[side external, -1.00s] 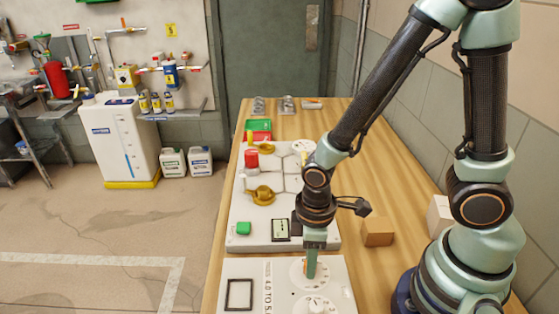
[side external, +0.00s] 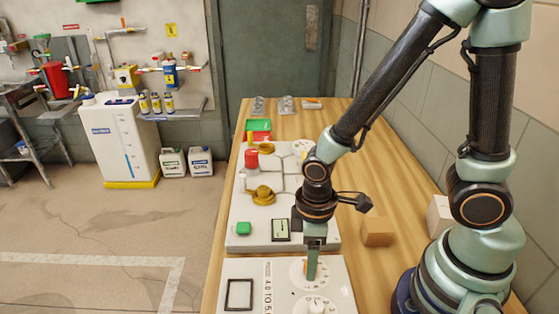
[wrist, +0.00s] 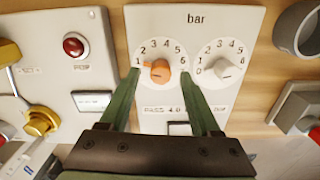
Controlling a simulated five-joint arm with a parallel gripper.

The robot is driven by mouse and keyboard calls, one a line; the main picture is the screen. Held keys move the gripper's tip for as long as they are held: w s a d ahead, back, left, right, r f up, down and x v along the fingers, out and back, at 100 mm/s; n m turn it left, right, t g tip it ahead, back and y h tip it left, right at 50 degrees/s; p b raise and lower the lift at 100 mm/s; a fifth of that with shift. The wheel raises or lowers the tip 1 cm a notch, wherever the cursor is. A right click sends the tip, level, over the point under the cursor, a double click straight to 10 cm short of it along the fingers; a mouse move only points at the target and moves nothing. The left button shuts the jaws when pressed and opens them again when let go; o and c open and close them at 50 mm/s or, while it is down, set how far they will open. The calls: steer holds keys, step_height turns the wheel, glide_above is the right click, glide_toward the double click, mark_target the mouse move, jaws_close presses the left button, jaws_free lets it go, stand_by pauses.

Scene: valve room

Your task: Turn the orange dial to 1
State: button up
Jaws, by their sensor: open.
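The orange dial (wrist: 159,71) sits on a white panel in the wrist view, inside a ring of printed numbers. Its knob reaches toward the left side of the scale, near the 1; the exact mark is hard to read. In the side view only a sliver of orange (side external: 305,268) shows beside my fingers. My gripper (wrist: 160,74) is open, with one green finger on the left and one on the right of the dial. I see gaps between fingers and knob in the wrist view. In the side view my gripper (side external: 311,279) points down at the panel.
A white dial (wrist: 222,68) is just right of the orange one. A panel with a red button (wrist: 74,45) and gold valve knob (wrist: 40,120) lies to the left. In the side view, a wooden block (side external: 377,233) stands on the table to the right.

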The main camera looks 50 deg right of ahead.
step_height(320, 180, up, 11)
stand_by(0.5)
steer(key=w+d+r+m+t, duration=0.4)
steer(key=d+r+m, duration=0.3)
steer(key=d+r, duration=0.2)
steer(key=shift+w+d+r+m+t, duration=0.25)
steer(key=shift+w+r+m+t, duration=0.15)
steer(key=shift+t, duration=0.4)
stand_by(0.7)
